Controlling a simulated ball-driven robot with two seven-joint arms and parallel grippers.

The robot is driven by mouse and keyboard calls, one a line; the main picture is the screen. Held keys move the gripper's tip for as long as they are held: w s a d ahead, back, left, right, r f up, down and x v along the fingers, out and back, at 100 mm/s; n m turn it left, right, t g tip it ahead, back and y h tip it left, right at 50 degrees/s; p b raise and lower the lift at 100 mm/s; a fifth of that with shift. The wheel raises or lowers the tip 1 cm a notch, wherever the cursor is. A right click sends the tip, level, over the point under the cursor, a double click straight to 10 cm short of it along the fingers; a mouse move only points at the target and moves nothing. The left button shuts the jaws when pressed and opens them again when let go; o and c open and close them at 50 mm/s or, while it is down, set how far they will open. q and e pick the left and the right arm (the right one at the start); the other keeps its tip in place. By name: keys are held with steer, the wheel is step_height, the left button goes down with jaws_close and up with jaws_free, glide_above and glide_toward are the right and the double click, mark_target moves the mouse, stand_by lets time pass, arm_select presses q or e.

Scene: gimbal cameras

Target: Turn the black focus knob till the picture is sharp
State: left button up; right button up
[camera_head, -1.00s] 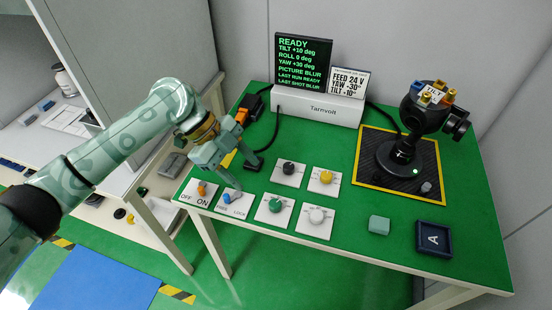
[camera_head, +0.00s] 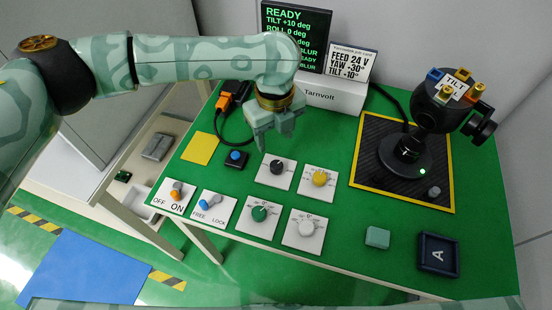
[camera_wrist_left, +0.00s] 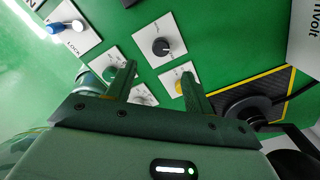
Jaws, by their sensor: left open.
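The black focus knob (camera_head: 277,168) sits on a white plate on the green table, in the back row of knobs. It also shows in the left wrist view (camera_wrist_left: 161,46), its pale pointer mark facing right. My left gripper (camera_head: 275,142) is open and empty, pointing down above and just behind the knob's plate. In the left wrist view its two fingers (camera_wrist_left: 157,80) are apart, and the knob lies beyond their tips, untouched. The screen (camera_head: 296,30) reads READY and TILT +10 deg; my arm hides part of it, and BLUR shows at line ends. My right gripper is not in view.
A yellow knob (camera_head: 319,178), green knob (camera_head: 259,213) and white knob (camera_head: 306,229) stand close by. Two switches (camera_head: 176,192) (camera_head: 209,202) and a blue button (camera_head: 236,157) are left. The gimbal camera (camera_head: 440,105) stands right. A teal block (camera_head: 377,237) and dark tray (camera_head: 438,267) are front right.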

mark_target(276, 165)
arm_select(q)
step_height(276, 165, down, 10)
steer(key=b, duration=0.3)
steer(key=shift+d+r, duration=0.1)
steer(key=shift+r, duration=0.15)
steer(key=shift+f, duration=0.4)
steer(key=c, duration=1)
